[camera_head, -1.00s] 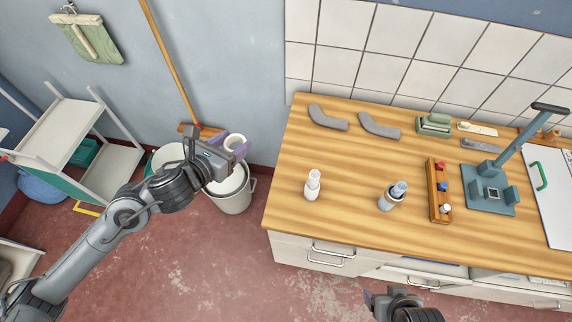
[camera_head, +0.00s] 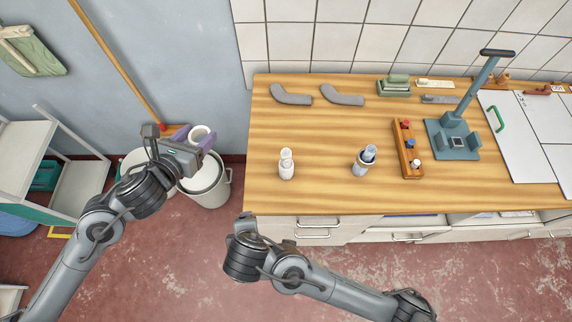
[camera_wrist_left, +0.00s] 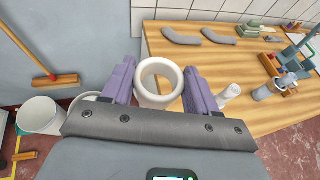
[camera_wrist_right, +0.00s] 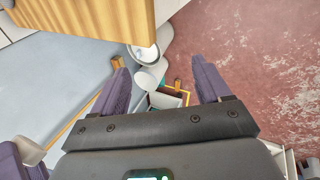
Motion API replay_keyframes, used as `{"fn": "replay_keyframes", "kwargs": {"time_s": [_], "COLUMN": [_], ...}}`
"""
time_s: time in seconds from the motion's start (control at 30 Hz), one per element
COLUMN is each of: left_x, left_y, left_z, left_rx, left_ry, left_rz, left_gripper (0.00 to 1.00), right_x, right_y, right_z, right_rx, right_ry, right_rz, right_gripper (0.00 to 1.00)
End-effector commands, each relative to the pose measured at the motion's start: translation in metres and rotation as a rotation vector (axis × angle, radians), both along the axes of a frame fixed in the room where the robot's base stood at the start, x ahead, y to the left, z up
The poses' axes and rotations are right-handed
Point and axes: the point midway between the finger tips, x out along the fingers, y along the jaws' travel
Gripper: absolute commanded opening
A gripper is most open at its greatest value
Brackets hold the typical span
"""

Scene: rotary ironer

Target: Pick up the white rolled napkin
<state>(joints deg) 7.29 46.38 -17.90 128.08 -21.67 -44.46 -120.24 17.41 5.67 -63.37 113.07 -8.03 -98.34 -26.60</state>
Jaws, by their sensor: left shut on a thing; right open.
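A short white hollow roll (camera_head: 200,134), which fits the white rolled napkin, is between the purple fingers of my left gripper (camera_head: 194,138). In the left wrist view the roll (camera_wrist_left: 158,82) shows its round open end, with a finger on each side. My left gripper is shut on it, in the air left of the counter. My right gripper (camera_wrist_right: 163,72) is open and empty, in front of the counter's left front corner; the head view mostly hides its fingers. The left gripper and roll (camera_wrist_right: 30,150) show at the lower left of the right wrist view.
White bins (camera_head: 207,186) stand on the floor below my left gripper. The wooden counter (camera_head: 330,125) holds a white bottle-like item (camera_head: 286,165), a grey cup with a blue item (camera_head: 364,160), grey curved pieces (camera_head: 291,96) and a press (camera_head: 455,140). A broom leans on the wall.

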Motion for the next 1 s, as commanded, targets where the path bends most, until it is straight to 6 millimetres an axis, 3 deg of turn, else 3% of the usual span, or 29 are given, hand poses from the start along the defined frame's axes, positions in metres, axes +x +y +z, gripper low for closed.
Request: {"fn": "replay_keyframes", "kwargs": {"time_s": [0.1, 0.23, 0.4, 0.6, 0.8, 1.0], "left_x": [0.000, 0.000, 0.000, 0.000, 0.000, 0.000], "left_y": [0.000, 0.000, 0.000, 0.000, 0.000, 0.000], "left_z": [0.000, 0.000, 0.000, 0.000, 0.000, 0.000], "left_rx": [0.000, 0.000, 0.000, 0.000, 0.000, 0.000], "left_ry": [0.000, 0.000, 0.000, 0.000, 0.000, 0.000], "left_rz": [0.000, 0.000, 0.000, 0.000, 0.000, 0.000], "left_gripper": [0.30, 0.30, 0.30, 0.30, 0.30, 0.30], "right_x": [0.007, 0.021, 0.053, 0.093, 0.119, 0.145], "right_y": [0.012, 0.009, -0.012, -0.042, -0.061, -0.073], "right_z": [-0.010, -0.024, -0.037, -0.040, -0.038, -0.045], "right_rx": [-0.198, -0.435, -0.744, -1.026, -1.177, -1.212], "right_ry": [-0.113, -0.227, -0.354, -0.447, -0.485, -0.492], "right_rz": [0.197, 0.375, 0.536, 0.630, 0.662, 0.665], "right_gripper": [0.76, 0.76, 0.76, 0.76, 0.76, 0.76]}}
